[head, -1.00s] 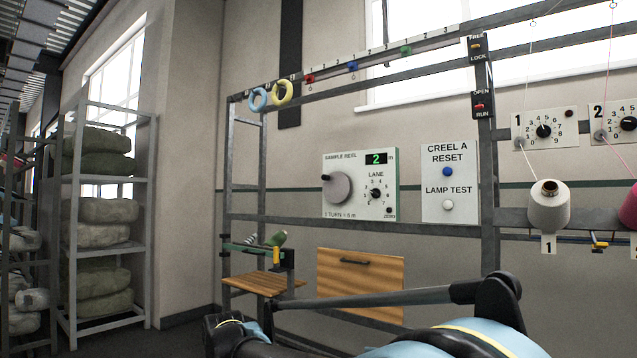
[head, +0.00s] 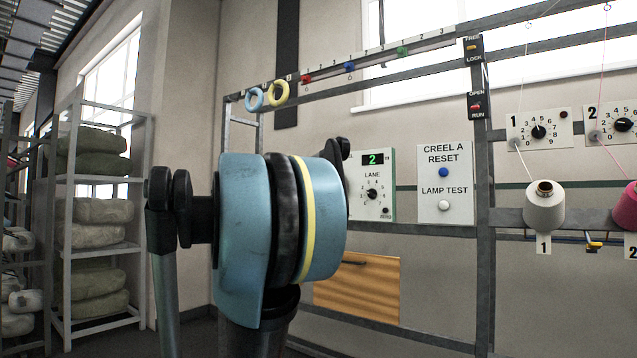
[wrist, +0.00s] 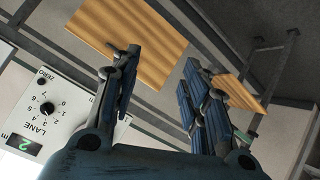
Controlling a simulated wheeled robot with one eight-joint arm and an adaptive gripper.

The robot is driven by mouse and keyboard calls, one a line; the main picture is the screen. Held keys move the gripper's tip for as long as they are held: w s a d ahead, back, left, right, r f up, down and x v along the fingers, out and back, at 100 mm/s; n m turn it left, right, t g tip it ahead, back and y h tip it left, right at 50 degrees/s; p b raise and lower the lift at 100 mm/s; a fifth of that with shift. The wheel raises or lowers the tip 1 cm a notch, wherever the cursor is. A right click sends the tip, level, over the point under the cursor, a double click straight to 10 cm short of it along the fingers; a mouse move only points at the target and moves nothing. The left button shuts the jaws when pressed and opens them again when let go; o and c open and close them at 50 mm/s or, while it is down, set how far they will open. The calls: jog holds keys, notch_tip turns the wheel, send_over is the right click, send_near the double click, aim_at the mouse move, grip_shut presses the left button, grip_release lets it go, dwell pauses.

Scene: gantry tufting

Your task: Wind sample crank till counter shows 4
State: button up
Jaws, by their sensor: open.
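The sample reel panel (head: 371,205) stands on the frame behind my raised arm in the head view. Its counter (head: 373,160) reads 2, and the lane dial (head: 372,194) shows below it. My arm hides the panel's left part, where the crank is. In the wrist view the panel (wrist: 66,84) is at the left, turned around, with the green counter (wrist: 22,144) at its lower edge. The crank does not show there. My gripper (wrist: 162,57) is open and empty, its fingers apart beside the panel. The gripper is hidden in the head view.
A wooden board with a dark handle (head: 358,292) hangs below the panel; it also shows in the wrist view (wrist: 132,32). A button plate (head: 444,184) is to the right. Yarn cones (head: 544,208) stand further right. A bale rack (head: 100,210) stands left.

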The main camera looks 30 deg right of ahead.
jog(key=w+d+r+m+t+h, duration=0.15)
jog(key=w+d+r, duration=0.3)
jog(key=r, duration=0.45)
jog(key=w+d+r+m+h, duration=0.1)
jog(key=w+d+r+h, duration=0.3)
jog(key=r, duration=0.5)
jog(key=w+d+r+m+t+h, duration=0.1)
jog(key=w+d+r, duration=0.45)
jog(key=r, duration=0.35)
jog(key=x, duration=1.1)
jog(key=w+x, duration=0.1)
jog(key=x, duration=0.5)
jog(key=shift+a+r, duration=0.1)
jog(key=shift+r, duration=0.3)
jog(key=shift+s, duration=0.1)
grip_shut()
